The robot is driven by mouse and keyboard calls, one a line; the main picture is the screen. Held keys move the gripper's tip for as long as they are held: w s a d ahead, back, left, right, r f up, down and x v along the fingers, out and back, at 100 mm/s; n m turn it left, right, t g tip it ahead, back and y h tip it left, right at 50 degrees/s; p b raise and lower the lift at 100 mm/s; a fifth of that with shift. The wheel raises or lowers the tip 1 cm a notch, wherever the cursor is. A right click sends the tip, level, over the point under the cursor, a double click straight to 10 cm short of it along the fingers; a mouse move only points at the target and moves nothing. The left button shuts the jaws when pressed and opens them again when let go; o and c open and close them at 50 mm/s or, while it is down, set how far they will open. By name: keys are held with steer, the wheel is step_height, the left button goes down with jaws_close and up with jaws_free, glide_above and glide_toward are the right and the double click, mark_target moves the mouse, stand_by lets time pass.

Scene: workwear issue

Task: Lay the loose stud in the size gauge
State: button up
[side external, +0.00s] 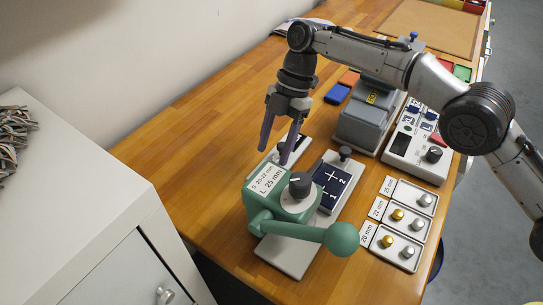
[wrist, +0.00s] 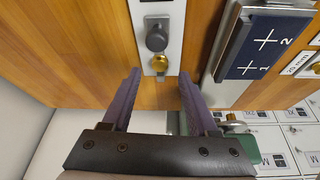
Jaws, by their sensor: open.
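A gold stud (wrist: 160,62) shows in the wrist view on a narrow pale plate (wrist: 175,22), next to a dark grey knob (wrist: 156,40). This plate may be the size gauge; I cannot tell whether the stud sits in a slot or just on the surface. In the side view the plate is mostly hidden behind my gripper and the green press. My gripper (side external: 279,140) points down over that area, its two purple fingers apart and empty. In the wrist view the stud shows between and just beyond the fingertips (wrist: 160,76), not touched.
The green press (side external: 257,205) with its ball-ended lever (side external: 342,239) stands in front of my gripper. A blue pad (side external: 331,183) marked 1 and 2 lies beside it. Trays (side external: 371,246) with gold and silver studs lie right. A grey machine (side external: 366,124) stands behind. Bare wood is left.

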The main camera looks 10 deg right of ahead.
steer(key=shift+v, duration=2.2)
steer(key=s+d+r+m+t, duration=0.35)
steer(key=d+r+m, duration=0.55)
steer(key=d+r, duration=0.6)
steer(key=s+d+r+m+t+h, duration=0.1)
steer(key=s+d+r+m+t, duration=0.1)
steer(key=s+d+m, duration=0.7)
steer(key=s+d+f+m+t+h, duration=0.1)
steer(key=s+d+f+m, duration=0.1)
steer(key=s, duration=0.4)
steer(key=s+d+f+m+t, duration=0.1)
steer(key=s+d+f+m, duration=0.2)
steer(key=s+d, duration=0.4)
steer(key=s+d+f+m+t+h, duration=0.1)
steer(key=s+d+f+m, duration=0.1)
steer(key=s+d+f, duration=0.2)
steer(key=s+d, duration=0.1)
steer(key=s, duration=0.2)
steer(key=shift+s+f+h, duration=0.15)
steer(key=shift+f+h, duration=0.15)
steer(key=shift+f, duration=0.1)
